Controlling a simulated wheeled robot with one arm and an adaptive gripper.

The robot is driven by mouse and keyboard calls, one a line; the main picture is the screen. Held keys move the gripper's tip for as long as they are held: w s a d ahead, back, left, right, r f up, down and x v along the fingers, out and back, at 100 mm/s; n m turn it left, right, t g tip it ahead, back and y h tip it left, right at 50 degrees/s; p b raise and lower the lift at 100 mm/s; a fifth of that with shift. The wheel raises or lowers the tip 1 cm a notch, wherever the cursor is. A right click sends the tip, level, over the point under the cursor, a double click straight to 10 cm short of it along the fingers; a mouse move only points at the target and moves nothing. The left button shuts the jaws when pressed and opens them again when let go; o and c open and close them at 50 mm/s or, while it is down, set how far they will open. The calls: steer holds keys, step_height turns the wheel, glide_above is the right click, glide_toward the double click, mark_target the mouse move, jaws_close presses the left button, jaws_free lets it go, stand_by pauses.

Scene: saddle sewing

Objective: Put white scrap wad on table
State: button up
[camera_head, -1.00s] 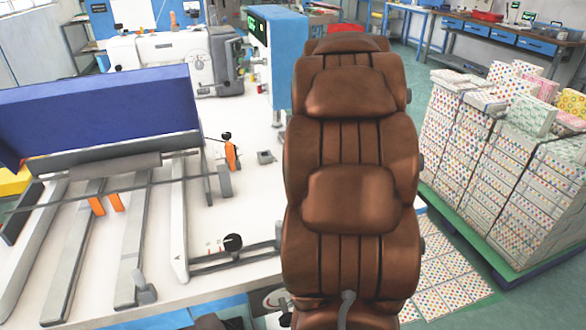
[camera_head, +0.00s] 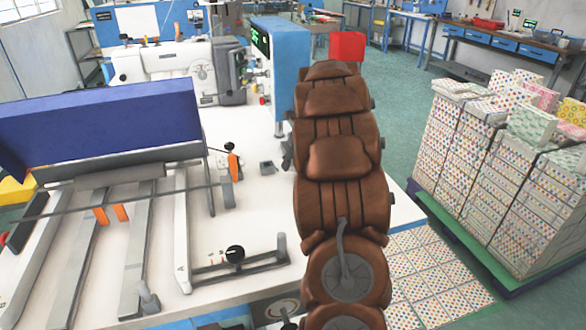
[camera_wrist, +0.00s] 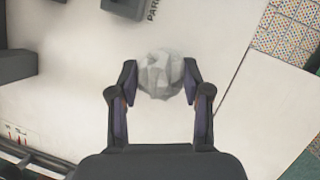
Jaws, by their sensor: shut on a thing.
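The white scrap wad (camera_wrist: 160,74) is a crumpled, pale grey-white lump in the wrist view. My gripper (camera_wrist: 160,82) is shut on it, with one dark finger against each side. Behind the wad is the white table top (camera_wrist: 70,85); the gap between wad and table cannot be told. In the head view the table (camera_head: 225,225) carries the sewing machine, and my brown padded arm reaches over its right part. The gripper and the wad are hidden behind the arm there.
A sewing machine (camera_head: 160,65) stands at the back of the table. A dark blue panel (camera_head: 100,125) and grey rails (camera_head: 140,240) fill the left side. A blue control box (camera_head: 280,62) stands behind. Stacked patterned boxes (camera_head: 480,160) are on the right. Bare table shows beside my arm.

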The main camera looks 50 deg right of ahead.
mark_target(293, 169)
steer(key=shift+w+d+f, duration=0.1)
steer(key=shift+w+d, duration=0.25)
steer(key=shift+w, duration=0.15)
steer(key=shift+f+p, duration=0.3)
steer(key=shift+f, duration=1.4)
steer(key=o, duration=0.8)
steer(key=shift+f, duration=0.15)
steer(key=shift+c, duration=0.2)
